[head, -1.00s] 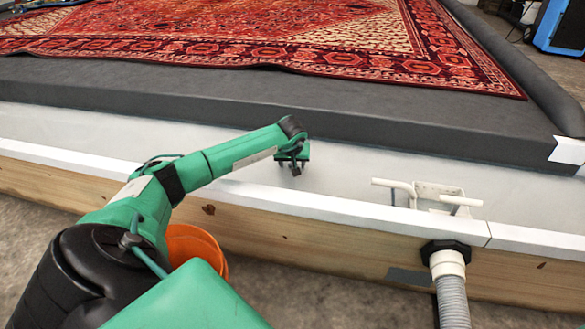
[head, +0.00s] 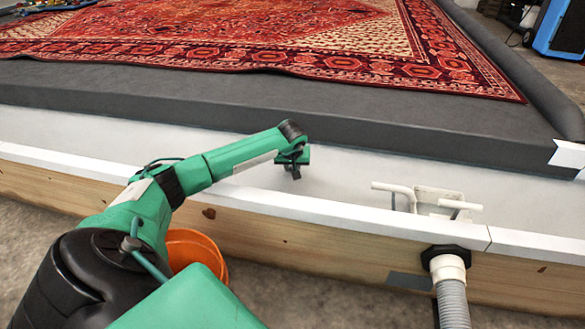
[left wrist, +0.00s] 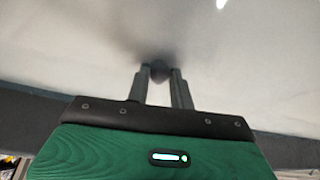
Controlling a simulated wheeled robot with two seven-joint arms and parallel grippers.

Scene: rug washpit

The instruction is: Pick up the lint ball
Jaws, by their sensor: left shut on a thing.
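My left gripper (head: 293,172) reaches over the white pit rim, low over the white floor strip of the pit beside the dark grey pad. In the left wrist view its two fingers (left wrist: 159,78) are closed on a small dark grey lint ball (left wrist: 160,70) at the fingertips. A soft shadow lies on the white surface around it. In the head view the lint ball is too small or hidden to make out. My right gripper is not in view.
A red patterned rug (head: 300,50) lies on the dark grey pad (head: 200,100). The wooden pit wall with white rim (head: 370,222) runs across the front. White pipe fittings (head: 440,198) and a grey hose (head: 453,300) stand at right. An orange bucket (head: 205,250) is below my left arm.

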